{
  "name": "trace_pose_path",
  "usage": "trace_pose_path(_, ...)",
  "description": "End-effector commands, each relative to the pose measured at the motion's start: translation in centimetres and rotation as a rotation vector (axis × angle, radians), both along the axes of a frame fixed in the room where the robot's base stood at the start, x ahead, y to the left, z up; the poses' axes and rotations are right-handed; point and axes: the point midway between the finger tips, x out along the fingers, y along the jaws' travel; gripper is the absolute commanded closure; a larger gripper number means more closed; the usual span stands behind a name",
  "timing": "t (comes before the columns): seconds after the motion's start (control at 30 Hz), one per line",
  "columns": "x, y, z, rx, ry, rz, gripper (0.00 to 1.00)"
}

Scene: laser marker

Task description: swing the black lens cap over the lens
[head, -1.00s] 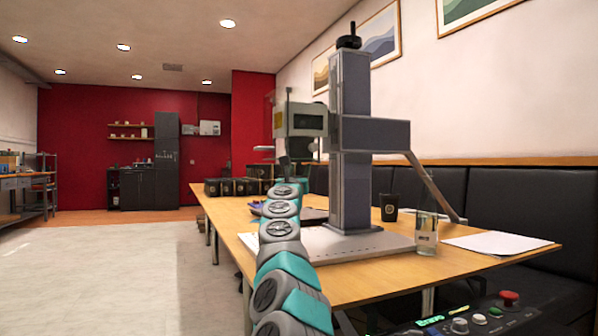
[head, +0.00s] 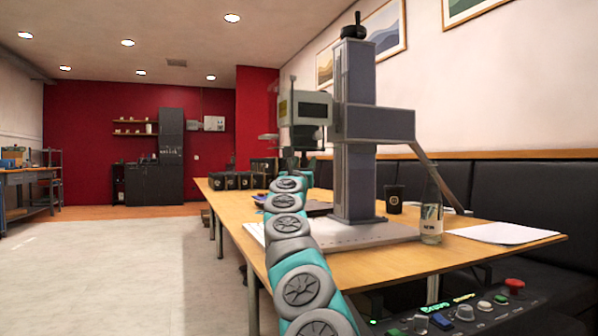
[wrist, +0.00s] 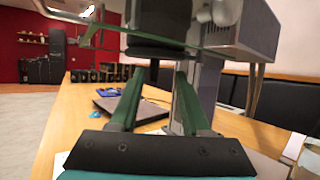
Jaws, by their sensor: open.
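The marking head (head: 306,107) hangs off the grey column in the head view. A dark round part (wrist: 155,46) shows under the head in the wrist view, at top centre, with a clear greenish plate around it. I cannot tell whether it is the lens or the black lens cap. My gripper (wrist: 160,74) is open, its two green fingers apart and pointing at this part from just below. Nothing is seen held between them. In the head view my gripper is small, under the head, and partly hidden by my arm.
The column (head: 355,135) stands on a pale base plate on the wooden table (head: 480,255). A bottle (head: 432,215), a black cup (head: 393,199) and white paper (head: 502,233) lie to its right. Black boxes (head: 230,181) and a laptop (wrist: 128,108) are farther back. A control panel (head: 455,315) is in front.

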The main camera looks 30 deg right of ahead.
Motion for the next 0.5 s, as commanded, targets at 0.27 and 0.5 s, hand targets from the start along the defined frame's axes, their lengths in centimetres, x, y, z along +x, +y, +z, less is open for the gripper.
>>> trace_pose_path(0.27, 0.1, 1.2, -0.9, 0.003, 0.001, 0.019, 0.53)
trace_pose_path(0.5, -0.4, 1.5, -1.9, 0.003, 0.015, 0.015, 0.53)
